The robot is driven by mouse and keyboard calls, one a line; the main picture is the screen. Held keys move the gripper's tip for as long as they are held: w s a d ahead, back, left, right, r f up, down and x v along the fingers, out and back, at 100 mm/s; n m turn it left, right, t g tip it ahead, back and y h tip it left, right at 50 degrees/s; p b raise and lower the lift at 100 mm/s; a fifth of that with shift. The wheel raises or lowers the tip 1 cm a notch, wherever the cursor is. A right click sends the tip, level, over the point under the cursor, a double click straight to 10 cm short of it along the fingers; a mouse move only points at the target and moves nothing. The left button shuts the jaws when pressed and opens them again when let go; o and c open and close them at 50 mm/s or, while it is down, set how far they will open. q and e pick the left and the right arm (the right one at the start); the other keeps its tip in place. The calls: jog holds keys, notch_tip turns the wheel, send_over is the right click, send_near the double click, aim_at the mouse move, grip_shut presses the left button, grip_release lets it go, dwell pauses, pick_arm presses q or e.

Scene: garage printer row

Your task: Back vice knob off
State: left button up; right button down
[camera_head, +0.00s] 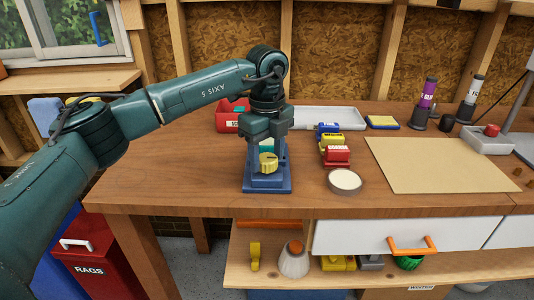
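A small blue vice (268,184) stands on the wooden workbench near its front edge. A yellow knob (268,163) is on the front of the vice. A teal piece (266,145) shows just above and behind the knob. My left gripper (266,147) points straight down over the vice, and its two fingers look spread, one on each side of the teal piece. The fingertips are partly lost against the vice, so I cannot tell whether they touch anything. My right gripper is not in view.
A round pale-topped tin (345,181) and small red, yellow and blue blocks (336,155) stand right of the vice. A grey tray (328,117) and a red box (228,119) are behind. A tan board (430,165) lies right. The bench (165,180) is clear at left.

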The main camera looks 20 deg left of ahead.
aim_at(267, 158)
pick_arm(q)
jog(key=shift+o, duration=1.1)
notch_tip(267, 158, up, 13)
